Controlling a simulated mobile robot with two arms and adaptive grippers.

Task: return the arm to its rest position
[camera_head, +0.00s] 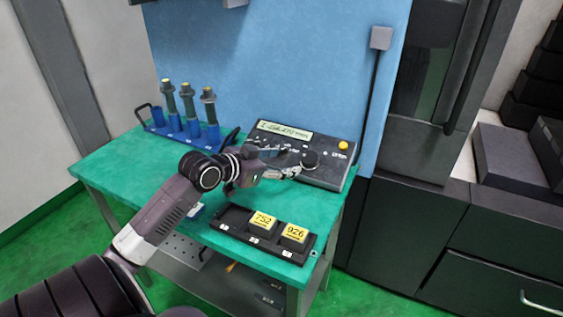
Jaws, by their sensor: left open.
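My left arm comes in from the lower left and reaches over the green table (125,165). My left gripper (300,161) is open, with its fingers pointing right in front of the dark control box (325,176). I see nothing held between the fingers. Whether a finger touches the box or its black knob (310,159) I cannot tell. My right gripper is not in view.
A blue rack (180,132) with several upright tool holders stands at the back left. A black tray (232,219) at the front holds yellow-topped blocks marked 752 (263,221) and 926 (295,233). A blue panel rises behind. Dark cabinets (405,235) stand right.

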